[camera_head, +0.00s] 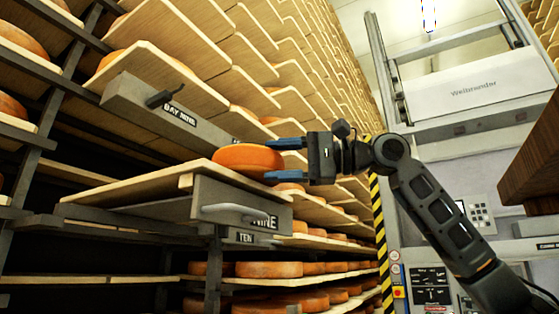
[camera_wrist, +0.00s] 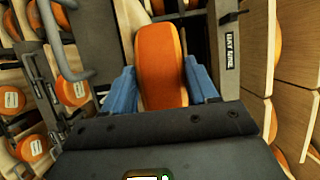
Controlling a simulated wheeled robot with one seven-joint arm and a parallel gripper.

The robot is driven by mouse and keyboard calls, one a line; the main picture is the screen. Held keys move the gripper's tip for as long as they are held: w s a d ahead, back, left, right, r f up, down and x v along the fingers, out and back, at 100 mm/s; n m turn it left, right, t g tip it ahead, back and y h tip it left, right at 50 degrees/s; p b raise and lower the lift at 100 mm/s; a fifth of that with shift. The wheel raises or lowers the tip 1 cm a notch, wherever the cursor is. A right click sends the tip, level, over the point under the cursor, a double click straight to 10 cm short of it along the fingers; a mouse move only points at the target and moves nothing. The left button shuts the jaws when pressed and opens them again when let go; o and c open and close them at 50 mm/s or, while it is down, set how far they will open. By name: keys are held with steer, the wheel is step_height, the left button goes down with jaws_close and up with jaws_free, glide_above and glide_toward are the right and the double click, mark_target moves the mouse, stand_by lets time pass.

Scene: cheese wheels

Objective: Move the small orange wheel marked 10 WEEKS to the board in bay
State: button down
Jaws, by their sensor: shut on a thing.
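An orange cheese wheel (camera_head: 246,157) is held flat at the front of a pulled-out wooden board (camera_head: 130,190). I cannot tell whether its underside touches the board. My gripper (camera_head: 279,160) comes from the right, its blue fingers on either side of the wheel. The wrist view shows the wheel (camera_wrist: 158,65) between both blue fingers (camera_wrist: 163,90). No 10 WEEKS mark is readable on it. The grey front (camera_head: 240,208) below the board has a handle and a label ending in NINE. A label (camera_head: 180,114) above reads BAY NINE.
Shelves of boards with orange wheels (camera_head: 270,269) fill the left and middle. A grey front with a dark latch (camera_head: 160,97) juts out above the wheel. A TEN label (camera_head: 245,237) sits below. A yellow-black striped post (camera_head: 380,225) and a white machine (camera_head: 470,95) stand right.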

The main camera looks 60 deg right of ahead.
steer(key=shift+f, duration=0.15)
stand_by(0.4)
steer(key=c, duration=0.5)
jaws_free()
steer(key=shift+s, duration=0.1)
steer(key=shift+o, duration=1.4)
steer(key=shift+f, duration=0.2)
steer(key=b+v, duration=0.2)
steer(key=v, duration=0.5)
steer(key=shift+s+d, duration=0.2)
steer(key=shift+s, duration=0.1)
